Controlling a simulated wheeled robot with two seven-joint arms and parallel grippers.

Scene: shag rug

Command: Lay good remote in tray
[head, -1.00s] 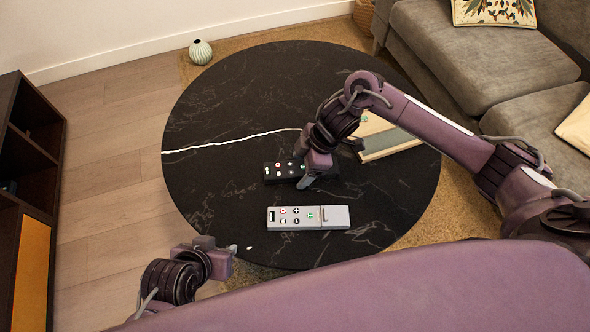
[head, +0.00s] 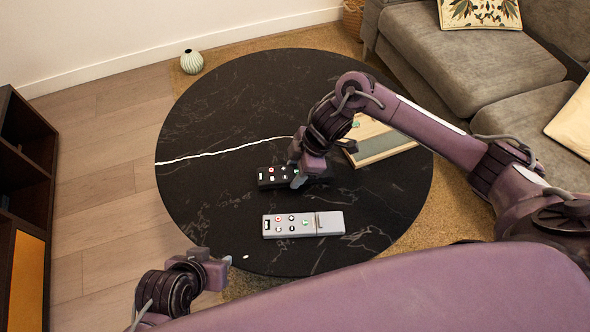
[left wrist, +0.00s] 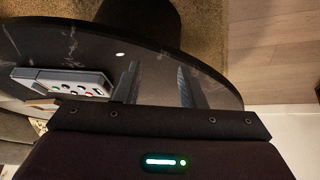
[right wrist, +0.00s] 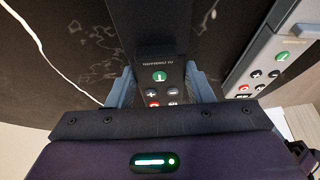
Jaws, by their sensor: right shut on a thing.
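A black remote (head: 272,176) lies near the middle of the round table, with coloured buttons at its left end. My right gripper (head: 304,176) is shut across it; in the right wrist view the black remote (right wrist: 160,62) runs between both fingers. Whether it is lifted I cannot tell. A grey remote (head: 285,226) lies nearer me and also shows in the left wrist view (left wrist: 62,82). The tray (head: 386,155), pale wood with a grey-green part, sits right of the gripper, partly hidden by my right arm. My left gripper (head: 228,264) is open and empty at the table's near left edge.
The dark marbled table (head: 205,130) is clear on its left and far sides. A white cable or vein-like line (head: 215,152) runs across it. A sofa (head: 450,60) stands at right, a small vase (head: 191,62) beyond the table, and a shelf (head: 25,160) at left.

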